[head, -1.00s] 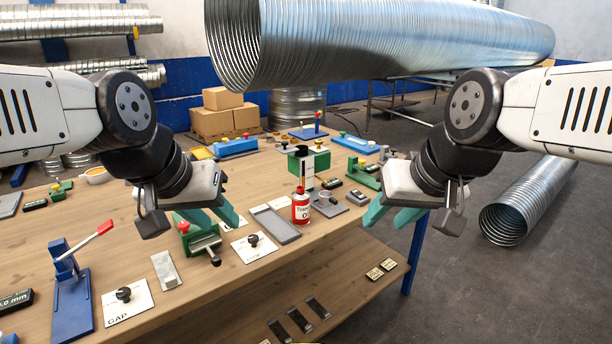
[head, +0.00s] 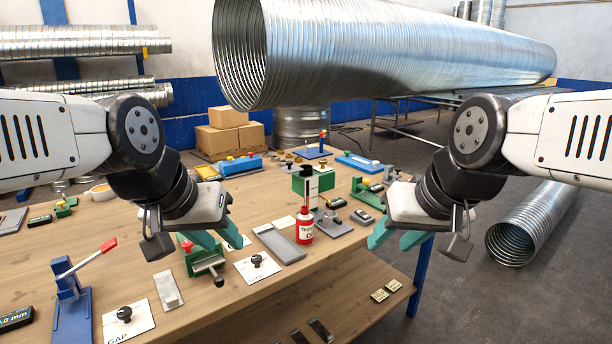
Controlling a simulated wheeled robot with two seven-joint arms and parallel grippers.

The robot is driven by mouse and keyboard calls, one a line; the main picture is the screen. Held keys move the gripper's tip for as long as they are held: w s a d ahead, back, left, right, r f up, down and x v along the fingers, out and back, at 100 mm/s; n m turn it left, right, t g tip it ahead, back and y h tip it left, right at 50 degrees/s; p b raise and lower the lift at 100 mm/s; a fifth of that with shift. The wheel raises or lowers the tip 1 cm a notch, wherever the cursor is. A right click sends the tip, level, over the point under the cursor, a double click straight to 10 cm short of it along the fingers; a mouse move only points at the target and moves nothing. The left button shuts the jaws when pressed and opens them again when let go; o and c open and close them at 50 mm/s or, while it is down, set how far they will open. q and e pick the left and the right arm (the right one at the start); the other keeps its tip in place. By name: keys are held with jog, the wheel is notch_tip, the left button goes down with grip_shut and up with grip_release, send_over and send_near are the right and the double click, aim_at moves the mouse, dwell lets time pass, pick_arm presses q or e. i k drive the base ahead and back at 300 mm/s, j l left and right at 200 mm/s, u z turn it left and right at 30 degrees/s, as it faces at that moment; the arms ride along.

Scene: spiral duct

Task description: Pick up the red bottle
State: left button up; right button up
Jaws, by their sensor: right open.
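My right gripper (head: 392,238) is to the right of the bottle, near the bench's right edge, open and empty.
A grey tray (head: 279,243) lies just left of the bottle, and a grey fixture (head: 332,224) just right. A green block device (head: 313,180) stands behind it. A large metal duct (head: 380,55) spans above. A red-handled blue lever press (head: 73,300) stands front left.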

aim_at(304, 219)
jog(key=l, duration=0.5)
jog(key=i+l, duration=0.15)
jog(key=l, duration=0.4)
jog(key=l+u, duration=1.05)
jog(key=i+l+u, duration=0.15)
jog(key=i+l, duration=0.15)
jog(key=i, duration=0.05)
